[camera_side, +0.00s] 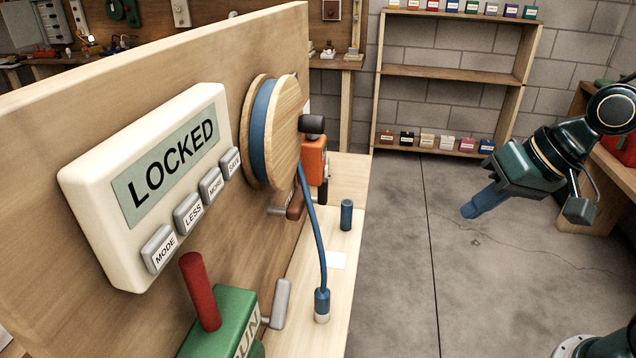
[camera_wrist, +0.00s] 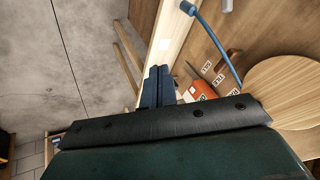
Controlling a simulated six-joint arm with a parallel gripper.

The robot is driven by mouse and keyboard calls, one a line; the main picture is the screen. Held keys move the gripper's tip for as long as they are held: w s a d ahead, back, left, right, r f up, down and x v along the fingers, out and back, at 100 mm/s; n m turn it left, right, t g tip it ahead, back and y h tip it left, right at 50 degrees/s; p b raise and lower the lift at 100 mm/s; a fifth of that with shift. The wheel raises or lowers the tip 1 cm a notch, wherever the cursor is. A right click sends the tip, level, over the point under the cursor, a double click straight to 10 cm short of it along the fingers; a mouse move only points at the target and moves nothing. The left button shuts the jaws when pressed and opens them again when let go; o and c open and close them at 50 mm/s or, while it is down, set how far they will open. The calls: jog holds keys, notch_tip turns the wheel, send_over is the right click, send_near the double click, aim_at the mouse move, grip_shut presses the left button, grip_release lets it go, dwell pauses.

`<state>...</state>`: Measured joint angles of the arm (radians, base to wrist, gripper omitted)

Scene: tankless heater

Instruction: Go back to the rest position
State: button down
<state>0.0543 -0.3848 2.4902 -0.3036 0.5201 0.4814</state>
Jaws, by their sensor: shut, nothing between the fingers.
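My gripper (camera_side: 484,203) hangs in free air at the right of the side view, well apart from the board and its bench. Its blue fingers are together and empty, pointing down and left. In the wrist view the gripper (camera_wrist: 158,72) shows its two blue fingers side by side, with the bench strip beyond them. A white panel (camera_side: 100,190) on the wooden board reads LOCKED on its display (camera_side: 172,165), with several grey buttons below.
A wooden reel (camera_side: 287,130) with blue cord sticks out from the board. A red lever (camera_side: 200,290) on a green box, an orange device (camera_side: 313,165) and a blue cylinder (camera_side: 346,215) are near the bench. A shelf (camera_side: 455,75) stands behind. Floor between bench and arm is clear.

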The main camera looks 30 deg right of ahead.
jog(key=s+d+r+n+h, duration=0.2)
jog(key=s+d, duration=0.3)
jog(key=s, duration=0.3)
jog(key=shift+s+d+r+n+h, duration=0.3)
jog(key=shift+s+r+n+h, duration=0.1)
jog(key=shift+r+n, duration=0.4)
jog(key=c, duration=2.2)
grip_release()
